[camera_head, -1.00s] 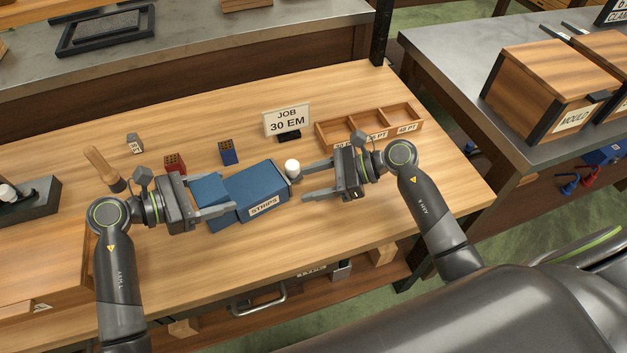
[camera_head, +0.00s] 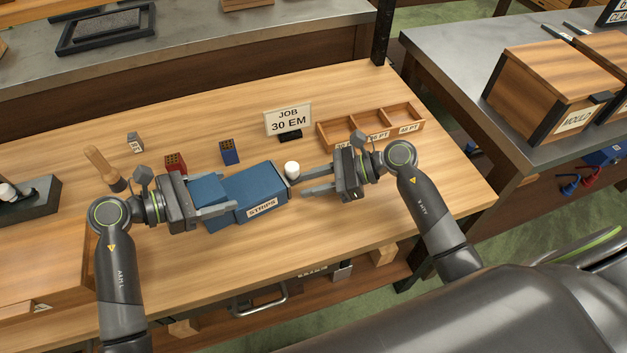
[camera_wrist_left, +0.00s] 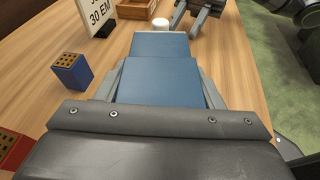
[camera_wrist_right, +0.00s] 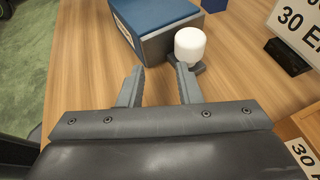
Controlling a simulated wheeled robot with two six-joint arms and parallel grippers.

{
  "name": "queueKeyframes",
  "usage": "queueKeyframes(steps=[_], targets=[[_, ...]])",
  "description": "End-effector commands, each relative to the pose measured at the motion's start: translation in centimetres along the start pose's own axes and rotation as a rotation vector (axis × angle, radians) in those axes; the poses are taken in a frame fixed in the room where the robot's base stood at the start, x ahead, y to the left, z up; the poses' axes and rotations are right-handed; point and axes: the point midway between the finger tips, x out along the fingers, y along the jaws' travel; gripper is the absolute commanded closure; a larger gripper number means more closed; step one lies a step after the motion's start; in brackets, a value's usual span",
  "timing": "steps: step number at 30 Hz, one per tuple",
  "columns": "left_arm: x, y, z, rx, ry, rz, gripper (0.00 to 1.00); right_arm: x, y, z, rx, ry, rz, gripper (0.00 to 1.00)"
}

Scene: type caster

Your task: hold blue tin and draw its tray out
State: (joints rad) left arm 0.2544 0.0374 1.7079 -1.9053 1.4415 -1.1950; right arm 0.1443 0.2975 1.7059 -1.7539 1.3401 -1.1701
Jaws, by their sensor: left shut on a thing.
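The blue tin (camera_head: 258,188) lies on the bench with a STRIPS label on its front side. A white knob (camera_head: 292,169) stands at the tin's right end, on a dark base in the right wrist view (camera_wrist_right: 190,44). My right gripper (camera_head: 304,182) is open and empty, its fingertips just short of the knob, which sits nearer one finger.
A JOB 30 EM sign (camera_head: 288,122) and a wooden compartment tray (camera_head: 371,127) stand behind. A blue block (camera_head: 229,152), a red block (camera_head: 175,163) and a wooden-handled tool (camera_head: 104,166) are at the back left. Bench in front of the tin is clear.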

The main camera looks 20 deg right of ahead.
Motion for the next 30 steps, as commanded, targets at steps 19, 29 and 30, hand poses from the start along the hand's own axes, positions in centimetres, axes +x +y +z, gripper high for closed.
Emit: queueKeyframes(steps=[19, 29, 30], targets=[[0.0, 0.0, 0.0, 0.002, 0.002, -0.002, 0.62, -1.3, -0.1, -0.1, -0.002, 0.003, -0.002, 0.48], [0.0, 0.0, 0.0, 0.002, 0.002, -0.001, 0.62, -3.7, 0.0, -0.1, 0.000, 0.003, -0.002, 0.48], [0.0, 0.0, -0.1, 0.002, 0.002, -0.001, 0.62, -4.0, 0.0, -0.1, 0.000, 0.003, -0.002, 0.48]])
